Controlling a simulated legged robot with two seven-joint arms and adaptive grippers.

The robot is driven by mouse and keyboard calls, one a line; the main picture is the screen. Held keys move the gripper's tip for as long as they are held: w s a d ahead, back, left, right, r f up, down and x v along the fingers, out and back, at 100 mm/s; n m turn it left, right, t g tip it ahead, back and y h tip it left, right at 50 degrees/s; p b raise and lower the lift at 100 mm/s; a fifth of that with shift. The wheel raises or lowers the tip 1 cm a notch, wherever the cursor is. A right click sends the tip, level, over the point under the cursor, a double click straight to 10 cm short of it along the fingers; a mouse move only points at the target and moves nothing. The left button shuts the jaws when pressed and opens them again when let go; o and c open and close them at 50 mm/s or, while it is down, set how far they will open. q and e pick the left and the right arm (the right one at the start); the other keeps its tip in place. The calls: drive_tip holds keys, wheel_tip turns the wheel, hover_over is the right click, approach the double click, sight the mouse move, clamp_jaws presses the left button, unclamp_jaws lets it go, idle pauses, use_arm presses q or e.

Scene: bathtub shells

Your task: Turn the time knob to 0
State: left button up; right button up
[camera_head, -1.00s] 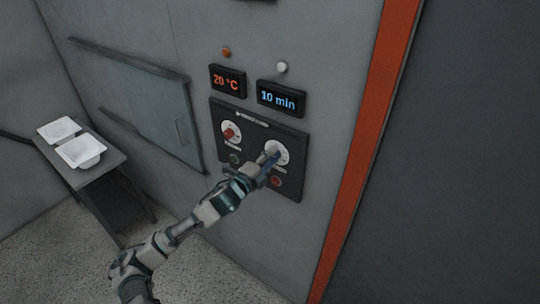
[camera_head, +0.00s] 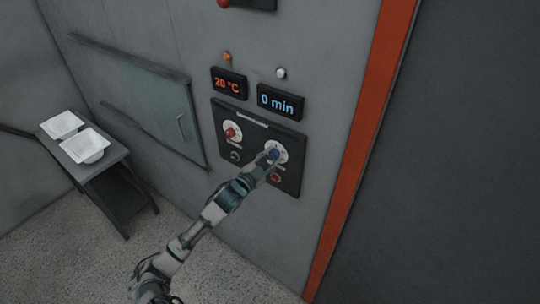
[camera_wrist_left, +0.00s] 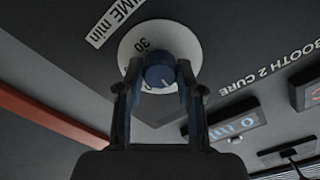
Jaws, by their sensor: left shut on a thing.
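The time knob is a blue knob (camera_wrist_left: 160,74) on a white round dial (camera_wrist_left: 180,42); it also shows in the head view (camera_head: 274,154) on the dark control panel (camera_head: 254,180). My left gripper (camera_wrist_left: 158,86) is shut on the knob, one finger on each side of it. In the head view the left gripper (camera_head: 266,164) covers part of the dial. The time display (camera_head: 280,102) above the knob reads "0 min". My right gripper does not show.
A red knob (camera_head: 232,132) sits left on the same panel, below a display (camera_head: 229,84) reading "20 °C". A red button (camera_head: 275,177) lies just below the time dial. A table (camera_head: 108,158) with two white shells stands at the left. An orange post (camera_head: 365,130) borders the panel wall.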

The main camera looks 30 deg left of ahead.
use_arm(q)
drive_tip(key=shift+f+n, duration=0.4)
drive_tip(key=shift+f, duration=0.15)
drive_tip(key=o, duration=1.1)
drive_tip(key=shift+o, duration=0.2)
drive_tip(key=shift+a+r, duration=0.15)
drive_tip(key=s+a, duration=0.1)
drive_tip(key=s, duration=1.1)
drive_tip(key=shift+w, duration=0.1)
